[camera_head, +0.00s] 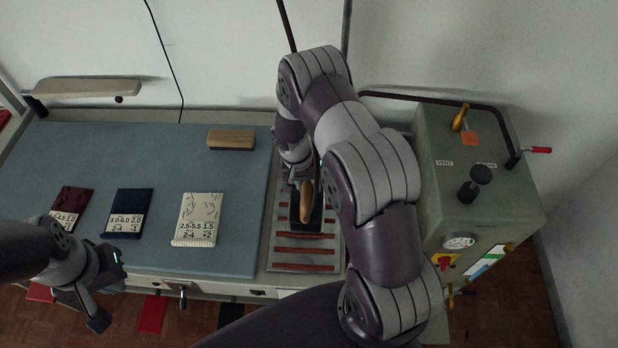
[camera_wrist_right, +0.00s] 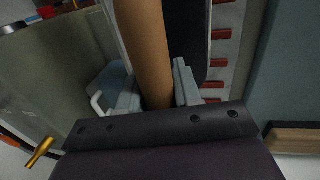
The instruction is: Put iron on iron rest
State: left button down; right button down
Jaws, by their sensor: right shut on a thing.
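The iron shows as a dark soleplate (camera_head: 309,222) with a light brown wooden handle (camera_head: 306,201). It is over the iron rest (camera_head: 304,252), a pale metal plate with red strips at the right end of the blue table. I cannot tell whether it touches the strips. My right gripper (camera_wrist_right: 150,92) is shut on the wooden handle (camera_wrist_right: 148,45) in the right wrist view. In the head view my right arm hides part of the rest and the gripper. My left gripper (camera_head: 108,301) is at the lower left, off the table's front edge; its jaws are unclear.
The blue table (camera_head: 160,165) holds a wooden block (camera_head: 231,139) and dark red (camera_head: 72,203), navy (camera_head: 129,212) and cream (camera_head: 200,218) folded cloths with labels. A grey boiler box (camera_head: 436,160) with gauge, knobs and a bent pipe stands right of the rest.

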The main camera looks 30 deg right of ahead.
jog(key=shift+r, duration=0.1)
jog(key=c, duration=0.8)
grip_release()
jog(key=shift+s, duration=0.15)
